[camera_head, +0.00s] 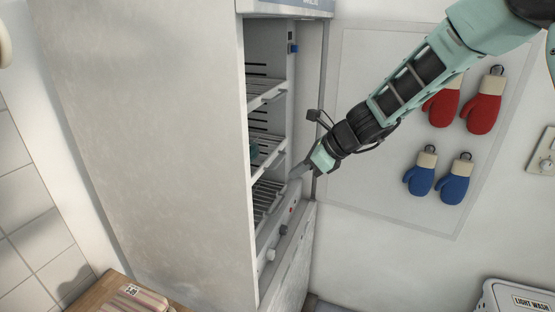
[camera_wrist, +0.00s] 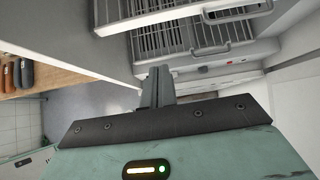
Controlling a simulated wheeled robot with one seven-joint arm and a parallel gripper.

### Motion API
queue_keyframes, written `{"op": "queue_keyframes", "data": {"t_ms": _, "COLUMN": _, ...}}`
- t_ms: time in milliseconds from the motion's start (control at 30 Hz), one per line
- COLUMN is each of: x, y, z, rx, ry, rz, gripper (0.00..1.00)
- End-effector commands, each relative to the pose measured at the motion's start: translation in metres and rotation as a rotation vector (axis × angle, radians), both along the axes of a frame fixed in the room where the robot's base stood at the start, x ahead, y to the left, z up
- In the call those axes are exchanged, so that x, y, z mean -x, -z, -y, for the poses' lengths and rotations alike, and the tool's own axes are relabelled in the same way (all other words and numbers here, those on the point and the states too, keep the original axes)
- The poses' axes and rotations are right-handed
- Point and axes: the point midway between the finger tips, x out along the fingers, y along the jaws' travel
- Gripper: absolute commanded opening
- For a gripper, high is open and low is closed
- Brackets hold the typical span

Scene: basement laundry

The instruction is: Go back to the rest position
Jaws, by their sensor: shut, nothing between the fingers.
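My gripper (camera_head: 300,171) is at the end of my arm, which reaches in from the upper right in the head view. Its fingers are shut with nothing between them. They are at the open front of a tall white cabinet (camera_head: 150,130), close to the lower rack (camera_head: 268,196). I cannot tell whether they touch it. In the wrist view the closed fingers (camera_wrist: 158,86) point up the picture, below the wire racks (camera_wrist: 195,36) of the cabinet.
Red mitts (camera_head: 483,102) and blue mitts (camera_head: 455,182) hang on the wall board behind my arm. A wooden surface with a folded striped cloth (camera_head: 138,299) is at the lower left. A bin labelled "Light wash" (camera_head: 518,297) stands at the lower right.

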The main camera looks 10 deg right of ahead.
Motion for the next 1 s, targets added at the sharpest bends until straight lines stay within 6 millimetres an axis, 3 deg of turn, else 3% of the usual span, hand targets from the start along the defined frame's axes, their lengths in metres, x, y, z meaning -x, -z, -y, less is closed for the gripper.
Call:
{"op": "queue_keyframes", "data": {"t_ms": 167, "x": 0.082, "y": 0.008, "z": -0.045, "rx": 0.18, "ry": -0.463, "rz": 0.179, "gripper": 0.0}}
{"op": "queue_keyframes", "data": {"t_ms": 267, "x": 0.153, "y": 0.02, "z": -0.063, "rx": 0.32, "ry": -0.871, "rz": 0.337, "gripper": 0.0}}
{"op": "queue_keyframes", "data": {"t_ms": 400, "x": 0.252, "y": 0.042, "z": -0.058, "rx": 0.493, "ry": -1.487, "rz": 0.564, "gripper": 0.0}}
{"op": "queue_keyframes", "data": {"t_ms": 500, "x": 0.307, "y": 0.058, "z": -0.039, "rx": 0.585, "ry": -1.904, "rz": 0.705, "gripper": 0.0}}
{"op": "queue_keyframes", "data": {"t_ms": 600, "x": 0.34, "y": 0.069, "z": -0.017, "rx": 0.642, "ry": -2.224, "rz": 0.801, "gripper": 0.0}}
{"op": "queue_keyframes", "data": {"t_ms": 700, "x": 0.357, "y": 0.075, "z": -0.001, "rx": 0.67, "ry": -2.425, "rz": 0.85, "gripper": 0.0}}
{"op": "queue_keyframes", "data": {"t_ms": 800, "x": 0.364, "y": 0.077, "z": 0.006, "rx": 0.679, "ry": -2.516, "rz": 0.872, "gripper": 0.0}}
{"op": "queue_keyframes", "data": {"t_ms": 1000, "x": 0.364, "y": 0.076, "z": 0.008, "rx": 0.68, "ry": -2.531, "rz": 0.874, "gripper": 0.0}}
